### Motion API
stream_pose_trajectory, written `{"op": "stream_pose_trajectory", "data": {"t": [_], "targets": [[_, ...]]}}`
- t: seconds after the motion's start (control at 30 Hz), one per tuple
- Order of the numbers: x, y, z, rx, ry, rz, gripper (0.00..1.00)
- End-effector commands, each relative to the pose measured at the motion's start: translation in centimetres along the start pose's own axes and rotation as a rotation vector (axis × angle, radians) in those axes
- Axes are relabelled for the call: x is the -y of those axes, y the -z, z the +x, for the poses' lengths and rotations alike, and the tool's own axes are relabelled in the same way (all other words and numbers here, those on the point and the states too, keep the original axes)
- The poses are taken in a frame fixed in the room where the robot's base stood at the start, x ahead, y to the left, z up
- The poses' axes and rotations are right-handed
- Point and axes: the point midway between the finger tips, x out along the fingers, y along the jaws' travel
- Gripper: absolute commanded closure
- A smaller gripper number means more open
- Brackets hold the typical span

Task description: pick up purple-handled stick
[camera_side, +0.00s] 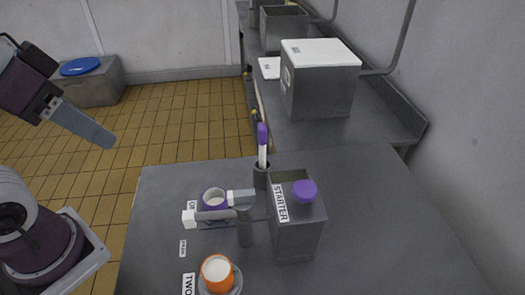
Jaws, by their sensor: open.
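The purple-handled stick (262,136) stands upright with its purple handle on top and a white shaft below. Its lower end is hidden inside a dark grey cup (262,177) behind the grey STARTER box. My gripper (105,141) is at the upper left, well left of the stick and apart from it. It points down and to the right, and its jaws are open and empty. The two fingers overlap in this view, so the gap between them does not show.
The grey STARTER box (298,235) with a purple knob stands right in front of the stick. A purple-rimmed cup (214,193), a grey post with side arms (245,228) and an orange cup (217,270) stand nearer. The table's left part (158,205) is mostly clear.

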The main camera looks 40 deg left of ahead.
Motion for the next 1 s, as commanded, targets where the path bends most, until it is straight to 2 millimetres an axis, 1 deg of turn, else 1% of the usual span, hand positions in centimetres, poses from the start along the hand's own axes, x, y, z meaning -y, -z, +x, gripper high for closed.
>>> {"op": "stream_pose_trajectory", "data": {"t": [0.03,0.07,0.1,0.17,0.23,0.37,0.4,0.5,0.6,0.7,0.8,1.0], "targets": [[0.0,1.1,-1.6,-0.009,0.000,0.000,0.56],[0.0,1.6,-2.7,-0.010,0.000,0.000,0.56],[-0.2,3.2,-2.9,0.023,-0.011,-0.038,0.56],[-0.4,5.5,-3.2,0.061,-0.021,-0.096,0.56],[-0.8,8.3,-3.4,0.106,-0.028,-0.168,0.56],[-1.7,13.8,-2.7,0.193,-0.026,-0.308,0.56],[-2.1,15.5,-2.1,0.220,-0.020,-0.351,0.56],[-3.1,19.0,-0.4,0.283,0.004,-0.449,0.56],[-4.2,21.7,1.7,0.332,0.034,-0.531,0.56],[-5.4,23.6,3.9,0.373,0.067,-0.597,0.56],[-6.4,24.9,6.0,0.406,0.102,-0.654,0.56],[-8.4,26.3,9.9,0.451,0.165,-0.736,0.56]]}}
